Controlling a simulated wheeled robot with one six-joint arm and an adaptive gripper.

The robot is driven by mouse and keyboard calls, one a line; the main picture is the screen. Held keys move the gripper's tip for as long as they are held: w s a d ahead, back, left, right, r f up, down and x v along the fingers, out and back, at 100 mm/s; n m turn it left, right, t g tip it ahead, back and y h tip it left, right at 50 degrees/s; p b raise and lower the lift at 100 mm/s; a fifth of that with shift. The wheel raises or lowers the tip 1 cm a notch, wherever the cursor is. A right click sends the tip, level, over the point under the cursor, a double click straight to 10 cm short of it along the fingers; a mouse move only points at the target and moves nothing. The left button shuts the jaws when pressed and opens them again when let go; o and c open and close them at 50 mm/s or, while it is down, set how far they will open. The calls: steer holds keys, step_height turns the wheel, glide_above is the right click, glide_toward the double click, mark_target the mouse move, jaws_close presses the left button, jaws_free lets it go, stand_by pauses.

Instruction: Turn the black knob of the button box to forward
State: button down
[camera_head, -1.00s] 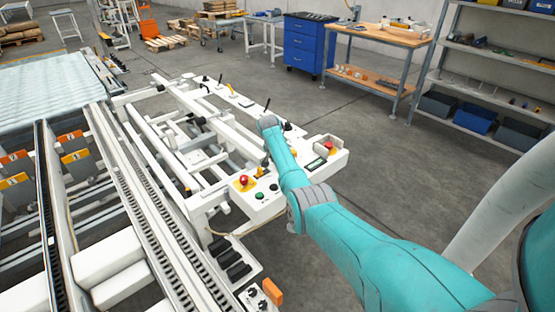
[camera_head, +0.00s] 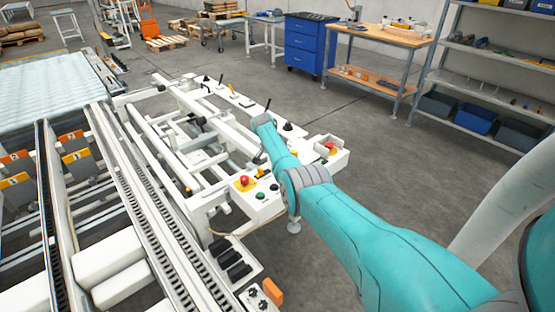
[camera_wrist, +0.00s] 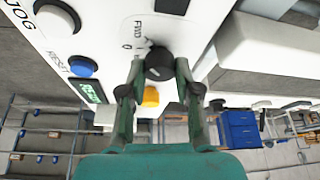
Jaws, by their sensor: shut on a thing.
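In the wrist view, the black knob (camera_wrist: 158,58) stands on the white face of the button box (camera_wrist: 105,25). My gripper (camera_wrist: 159,68) has one finger on each side of the knob and is shut on it. The letters FWD and a 0 are printed next to the knob. I cannot tell exactly which mark the knob points at. In the head view, my arm covers the gripper and the knob. The white button box (camera_head: 262,207) shows there with a red button and a green button.
In the wrist view, a blue button (camera_wrist: 83,67), a white button (camera_wrist: 58,20), a small green display (camera_wrist: 90,92) and a yellow part (camera_wrist: 151,96) sit close by. In the head view, white conveyor rails (camera_head: 150,190) lie left of my arm. Open floor lies to the right.

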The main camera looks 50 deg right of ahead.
steer(key=c, duration=0.8)
jaws_free()
steer(key=shift+r, duration=0.1)
steer(key=v, duration=1.2)
